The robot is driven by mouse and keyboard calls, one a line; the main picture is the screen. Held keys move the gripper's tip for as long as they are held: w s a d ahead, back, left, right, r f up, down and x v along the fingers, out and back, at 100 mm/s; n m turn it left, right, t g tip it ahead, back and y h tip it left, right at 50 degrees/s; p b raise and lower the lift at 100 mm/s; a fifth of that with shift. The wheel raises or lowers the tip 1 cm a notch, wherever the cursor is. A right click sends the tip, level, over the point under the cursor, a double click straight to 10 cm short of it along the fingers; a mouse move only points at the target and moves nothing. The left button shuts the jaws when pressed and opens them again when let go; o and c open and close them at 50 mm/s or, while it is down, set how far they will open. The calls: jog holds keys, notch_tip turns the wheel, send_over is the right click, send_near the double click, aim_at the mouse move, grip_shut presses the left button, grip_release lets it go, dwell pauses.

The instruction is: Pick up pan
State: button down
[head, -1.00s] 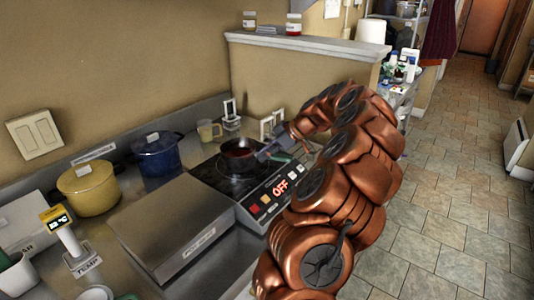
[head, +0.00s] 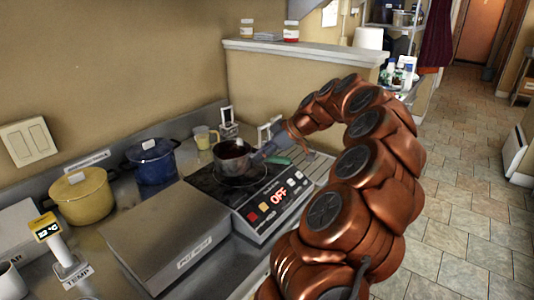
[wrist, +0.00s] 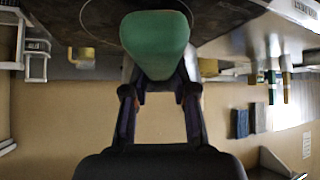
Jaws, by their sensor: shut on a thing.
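The pan (head: 232,158) is dark with a reddish inside and a green handle (head: 281,161). In the head view it is over the black cooktop (head: 206,187), and it looks raised a little above the glass. My gripper (head: 262,154) is shut on the pan at its handle side, right of the bowl. In the wrist view the green handle end (wrist: 155,45) sticks out between my fingers (wrist: 158,92), and the dark pan underside shows at the top edge. The exact finger contact is hidden.
A blue pot (head: 153,161) and a yellow pot (head: 82,195) stand left of the cooktop, behind a flat metal box (head: 160,235). A yellow cup (head: 202,137) and small frames stand behind the pan. A low wall (head: 300,75) with jars is at the back. Tiled floor is open at right.

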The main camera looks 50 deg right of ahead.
jog(key=s+a+b, duration=0.3)
jog(key=s+a, duration=0.3)
jog(key=a, duration=0.3)
jog(key=shift+s+a+r, duration=0.3)
jog(key=shift+a+r, duration=0.05)
jog(key=shift+r, duration=0.05)
jog(key=shift+b, duration=0.3)
jog(key=shift+s+a+r, duration=0.1)
jog(key=shift+s+a, duration=0.15)
jog(key=shift+a, duration=0.1)
dwell(0.4)
jog(key=shift+s+a, duration=0.1)
jog(key=shift+a, duration=0.05)
jog(key=shift+r, duration=0.15)
dwell(2.3)
